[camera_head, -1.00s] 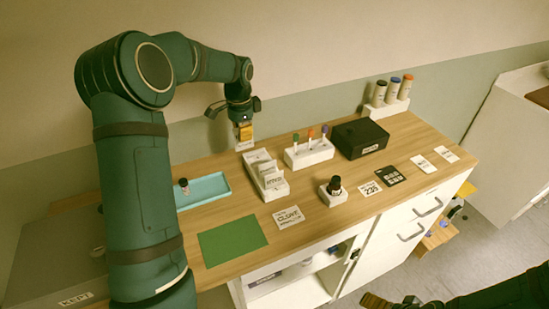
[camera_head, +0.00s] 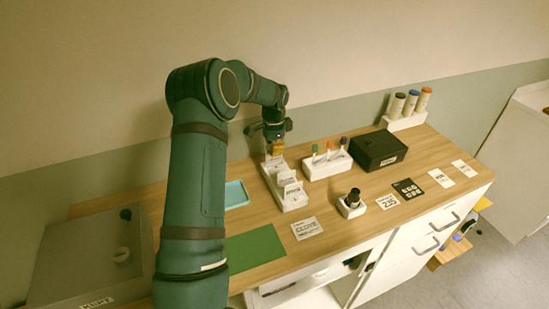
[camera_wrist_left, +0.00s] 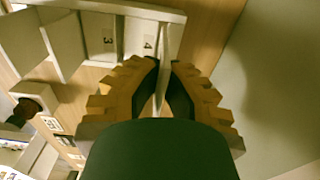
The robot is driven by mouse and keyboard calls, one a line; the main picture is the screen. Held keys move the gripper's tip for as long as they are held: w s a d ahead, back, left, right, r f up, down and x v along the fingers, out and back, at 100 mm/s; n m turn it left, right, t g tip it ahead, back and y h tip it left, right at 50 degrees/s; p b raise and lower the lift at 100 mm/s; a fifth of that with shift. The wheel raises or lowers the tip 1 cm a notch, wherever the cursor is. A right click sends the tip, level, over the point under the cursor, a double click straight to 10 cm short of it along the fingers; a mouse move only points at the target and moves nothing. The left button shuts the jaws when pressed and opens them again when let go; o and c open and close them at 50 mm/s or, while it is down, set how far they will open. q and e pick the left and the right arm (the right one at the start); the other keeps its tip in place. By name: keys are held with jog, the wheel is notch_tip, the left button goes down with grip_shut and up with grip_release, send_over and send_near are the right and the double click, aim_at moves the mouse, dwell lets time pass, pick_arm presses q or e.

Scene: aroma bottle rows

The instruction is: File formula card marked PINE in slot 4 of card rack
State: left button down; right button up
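The white card rack (camera_head: 292,203) stands on the counter, with several cards in its nearer part. My left gripper (camera_head: 276,152) is at the rack's far end, pointing down. In the left wrist view its fingertips (camera_wrist_left: 165,66) are closed on a thin pale card (camera_wrist_left: 163,88), seen edge-on. The card's lower edge is at the rack (camera_wrist_left: 125,8), beside the floor marked 4; the compartment marked 3 lies to the left. The card's printed face is hidden, so I cannot read PINE, nor tell how deep it sits. My right gripper is out of view.
A holder with several colour-topped vials (camera_head: 327,166) and a black box (camera_head: 378,149) stand right of the rack. A dark bottle (camera_head: 353,197) and a printed card (camera_head: 307,228) are in front. A teal tray (camera_head: 236,194) and green mat (camera_head: 255,249) lie left.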

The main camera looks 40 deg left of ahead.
aim_at(274, 162)
pick_arm(q)
jog(key=shift+f, duration=1.75)
jog(key=shift+f, duration=0.15)
jog(key=c, duration=1.1)
grip_release()
jog(key=shift+c, duration=0.2)
